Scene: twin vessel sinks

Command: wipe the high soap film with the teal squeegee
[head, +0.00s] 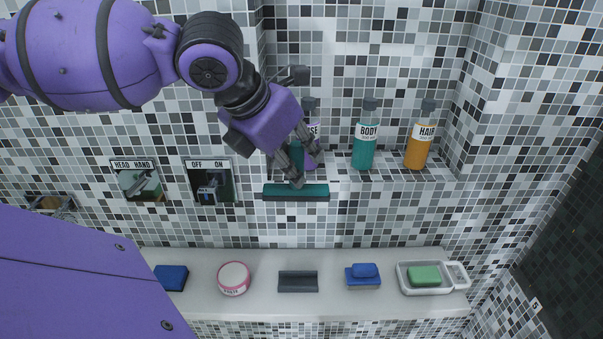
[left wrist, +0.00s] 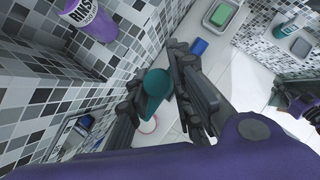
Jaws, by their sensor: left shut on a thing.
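The teal squeegee (head: 315,191) is in my left gripper (head: 297,165), its wide head level with a dark lower edge. Its handle runs up between the fingers and is partly hidden. In the left wrist view, the fingers of the left gripper (left wrist: 165,95) are on both sides of the round teal end of the squeegee (left wrist: 157,82). The squeegee is in front of the tiled wall, just below the bottle ledge; I cannot tell whether it touches the wall. I cannot make out the soap film on the tiles.
A purple bottle (head: 313,145), teal BODY bottle (head: 364,150) and orange HAIR bottle (head: 419,150) stand on the ledge. Wall controls (head: 209,182) are at left.

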